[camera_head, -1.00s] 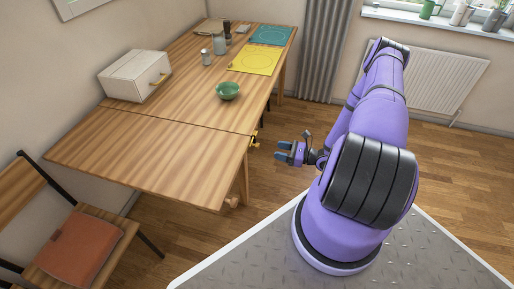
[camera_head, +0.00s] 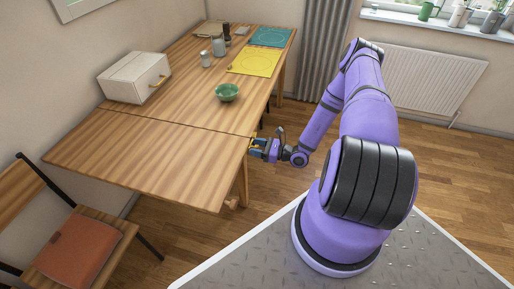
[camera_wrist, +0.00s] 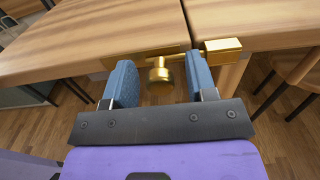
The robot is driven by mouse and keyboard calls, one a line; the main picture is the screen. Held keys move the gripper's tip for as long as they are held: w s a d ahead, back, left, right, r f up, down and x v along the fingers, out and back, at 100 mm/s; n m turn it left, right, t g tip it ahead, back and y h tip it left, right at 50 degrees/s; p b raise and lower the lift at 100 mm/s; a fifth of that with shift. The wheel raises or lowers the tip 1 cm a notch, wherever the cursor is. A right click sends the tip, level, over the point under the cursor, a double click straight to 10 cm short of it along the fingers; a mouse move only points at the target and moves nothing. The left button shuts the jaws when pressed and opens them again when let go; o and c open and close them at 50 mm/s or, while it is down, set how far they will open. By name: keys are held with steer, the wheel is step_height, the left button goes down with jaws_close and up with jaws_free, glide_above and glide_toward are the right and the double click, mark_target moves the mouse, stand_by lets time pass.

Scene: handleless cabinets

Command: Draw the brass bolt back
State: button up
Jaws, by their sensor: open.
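The brass bolt (camera_wrist: 160,72) is on the side edge of the wooden table (camera_head: 150,150), at the seam between its two top sections. In the wrist view its round knob hangs between my two blue fingers, and its bar runs right to a square brass block (camera_wrist: 222,45). My gripper (camera_wrist: 160,84) is open, with one finger on each side of the knob. I cannot tell whether either finger touches it. In the head view my gripper (camera_head: 257,146) is at the table's right edge and hides most of the bolt.
A green bowl (camera_head: 227,92), a white box with a brass handle (camera_head: 135,77), a yellow mat (camera_head: 254,61) and shakers stand on the table. A chair with an orange cushion (camera_head: 77,238) is at the left.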

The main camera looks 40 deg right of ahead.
jaws_close()
steer(key=shift+s+a, duration=0.65)
steer(key=shift+a, duration=0.15)
steer(key=shift+s+a, duration=0.6)
steer(key=shift+a, duration=0.2)
jaws_free()
steer(key=shift+s, duration=0.1)
glide_toward(245, 153)
steer(key=v, duration=0.4)
steer(key=shift+s+d, duration=0.15)
steer(key=shift+d, duration=0.15)
